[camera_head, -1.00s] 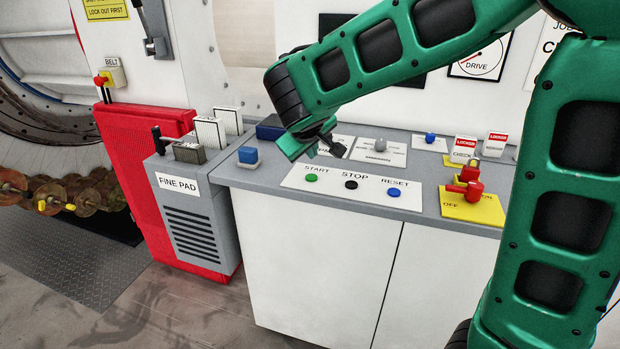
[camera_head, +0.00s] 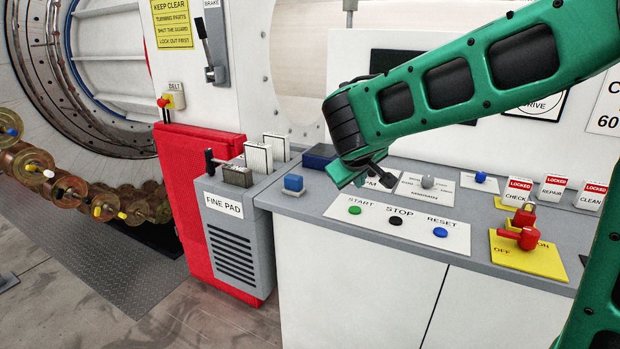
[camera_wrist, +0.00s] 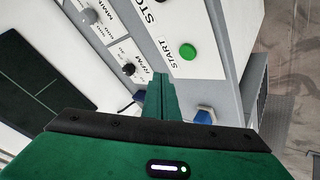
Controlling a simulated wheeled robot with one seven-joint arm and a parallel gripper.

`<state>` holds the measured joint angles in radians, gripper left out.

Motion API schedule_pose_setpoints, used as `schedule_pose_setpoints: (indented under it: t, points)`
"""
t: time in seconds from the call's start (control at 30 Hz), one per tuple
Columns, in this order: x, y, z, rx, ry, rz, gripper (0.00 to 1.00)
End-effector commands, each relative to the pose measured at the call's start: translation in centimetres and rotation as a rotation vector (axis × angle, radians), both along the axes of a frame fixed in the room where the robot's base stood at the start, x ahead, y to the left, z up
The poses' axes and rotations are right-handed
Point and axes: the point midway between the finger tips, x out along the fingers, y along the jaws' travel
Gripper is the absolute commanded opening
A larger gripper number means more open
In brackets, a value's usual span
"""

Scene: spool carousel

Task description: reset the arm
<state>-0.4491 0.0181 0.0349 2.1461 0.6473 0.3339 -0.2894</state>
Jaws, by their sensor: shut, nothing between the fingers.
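My green arm reaches in from the right in the head view. My gripper (camera_head: 366,182) is over the back left of the grey console top (camera_head: 312,208), close to the RPM plate, and it partly hides that plate. In the wrist view my gripper (camera_wrist: 160,82) shows its green fingers pressed together with nothing between them. The white button plate (camera_head: 410,223) carries a green START button (camera_head: 355,210), a black STOP button (camera_head: 395,221) and a blue RESET button (camera_head: 440,232). I cannot tell the exact height of the fingertips above the console.
A red lever (camera_head: 520,238) on a yellow plate and several LOCKED tags stand at the right. The FINE PAD box (camera_head: 240,225) and red guard (camera_head: 190,190) are left. Brown spools (camera_head: 100,203) line the far left.

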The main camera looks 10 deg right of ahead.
Motion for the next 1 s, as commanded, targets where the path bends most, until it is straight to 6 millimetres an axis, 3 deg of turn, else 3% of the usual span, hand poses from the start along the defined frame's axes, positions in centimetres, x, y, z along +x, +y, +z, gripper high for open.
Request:
schedule_pose_setpoints:
  t: [0.17, 0.27, 0.4, 0.5, 0.6, 0.73, 0.9, 1.0]
  points:
    - [-3.4, -5.6, -0.9, 0.058, 0.066, -0.119, 0.00]
    - [-7.6, -10.3, -1.9, 0.127, 0.135, -0.238, 0.00]
    - [-15.0, -15.5, -3.7, 0.243, 0.239, -0.415, 0.00]
    - [-21.0, -17.9, -5.0, 0.337, 0.316, -0.541, 0.00]
    - [-27.0, -18.9, -6.3, 0.437, 0.387, -0.660, 0.00]
    - [-33.1, -18.7, -7.5, 0.547, 0.462, -0.774, 0.00]
    - [-37.2, -17.8, -8.3, 0.628, 0.516, -0.848, 0.00]
    - [-37.8, -17.5, -8.4, 0.641, 0.526, -0.857, 0.00]
